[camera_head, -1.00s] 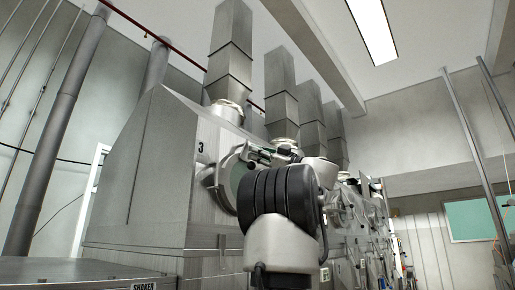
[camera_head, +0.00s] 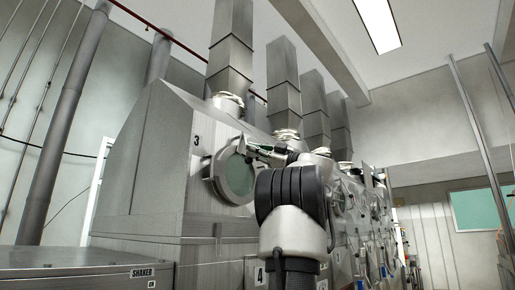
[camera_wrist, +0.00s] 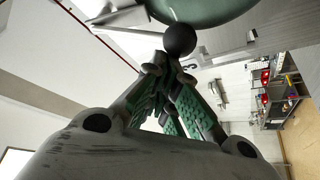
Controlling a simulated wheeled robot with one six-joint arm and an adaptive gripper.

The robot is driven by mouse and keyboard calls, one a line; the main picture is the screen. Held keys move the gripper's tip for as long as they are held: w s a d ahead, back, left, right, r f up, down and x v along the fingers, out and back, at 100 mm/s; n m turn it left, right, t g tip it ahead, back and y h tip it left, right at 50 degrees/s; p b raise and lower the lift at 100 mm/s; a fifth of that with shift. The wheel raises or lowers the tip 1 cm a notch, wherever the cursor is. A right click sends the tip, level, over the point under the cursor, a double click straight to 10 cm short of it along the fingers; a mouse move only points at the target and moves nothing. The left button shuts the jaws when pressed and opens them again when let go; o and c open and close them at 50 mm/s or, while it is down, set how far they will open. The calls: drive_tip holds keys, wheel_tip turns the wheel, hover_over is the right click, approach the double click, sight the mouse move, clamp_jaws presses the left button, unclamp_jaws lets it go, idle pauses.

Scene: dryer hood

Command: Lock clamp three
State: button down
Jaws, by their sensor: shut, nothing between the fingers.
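The round porthole (camera_head: 236,176) with green glass sits on the sloping hood face beside the number 3 (camera_head: 197,141). A metal bracket (camera_head: 208,168) stands at its left rim. My gripper (camera_head: 253,150) is at the porthole's upper right edge. In the wrist view its fingers (camera_wrist: 166,66) are shut and empty, with their tips just below a black ball knob (camera_wrist: 180,39). I cannot tell whether they touch. The knob overlaps the rim of the green glass (camera_wrist: 195,8), and a metal bar runs near it. The clamp's exact position is unclear.
Square ducts (camera_head: 230,58) rise from the hood. More portholes and fittings (camera_head: 375,205) continue along it to the right, partly behind my arm. A cabinet marked SHAKER (camera_head: 90,262) stands at lower left. The wrist view shows shelving (camera_wrist: 275,100) at far right.

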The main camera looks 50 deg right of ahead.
drive_tip(key=d, duration=0.1)
drive_tip(key=d+f, duration=0.1)
drive_tip(key=d, duration=0.1)
drive_tip(key=shift+w+n, duration=0.2)
drive_tip(key=shift+n, duration=0.2)
drive_tip(key=v, duration=1.2)
drive_tip(key=shift+s+r, duration=0.1)
